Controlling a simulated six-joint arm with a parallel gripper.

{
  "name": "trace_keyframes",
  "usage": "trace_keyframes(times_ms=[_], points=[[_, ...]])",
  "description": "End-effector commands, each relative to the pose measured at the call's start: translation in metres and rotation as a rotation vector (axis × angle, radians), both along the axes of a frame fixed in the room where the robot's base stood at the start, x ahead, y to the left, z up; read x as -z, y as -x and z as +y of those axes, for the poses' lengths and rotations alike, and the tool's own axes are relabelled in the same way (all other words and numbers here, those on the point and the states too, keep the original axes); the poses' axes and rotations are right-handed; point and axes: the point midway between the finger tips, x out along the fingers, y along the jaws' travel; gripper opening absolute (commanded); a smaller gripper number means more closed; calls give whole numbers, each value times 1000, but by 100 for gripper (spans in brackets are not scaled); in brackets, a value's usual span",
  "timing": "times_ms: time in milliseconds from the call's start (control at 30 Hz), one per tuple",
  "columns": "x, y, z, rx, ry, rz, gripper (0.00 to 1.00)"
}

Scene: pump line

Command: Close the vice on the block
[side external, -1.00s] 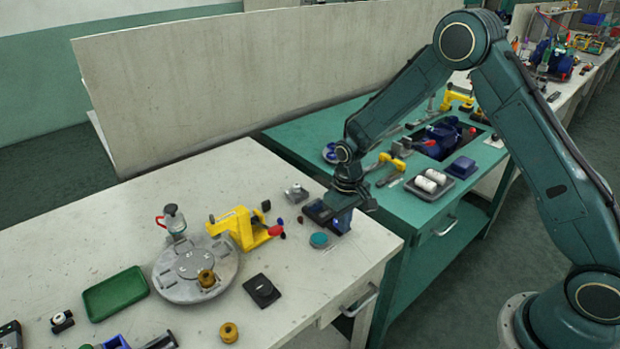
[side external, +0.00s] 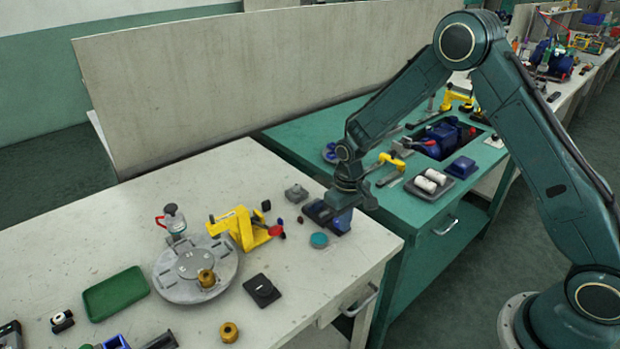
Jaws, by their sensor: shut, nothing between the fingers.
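A low device with a dark body and a blue end, which looks like the vice (side external: 343,222), stands near the right end of the pale bench. My gripper (side external: 346,206) is shut and points down right over its blue end. The fingertips are too small and covered to tell whether they touch it. The jaws of the vice and any block between them are hidden or too small to make out. A small grey block-like part (side external: 297,193) lies on the bench just left of and behind the vice.
A teal disc (side external: 319,240) lies just in front of the vice. A yellow clamp-like tool (side external: 240,229) with a red end stands to the left, beside a round grey plate (side external: 186,291). The green bench (side external: 300,128) with a dark tray (side external: 428,188) is behind right.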

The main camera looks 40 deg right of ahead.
Motion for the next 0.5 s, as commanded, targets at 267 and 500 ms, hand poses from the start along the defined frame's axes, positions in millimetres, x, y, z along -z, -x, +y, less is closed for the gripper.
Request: trace_keyframes(times_ms=[267, 500], points=[[-1, 0, -7, 3, 1, -6, 0], [-1, 0, -11, 2, 1, -6, 0]])
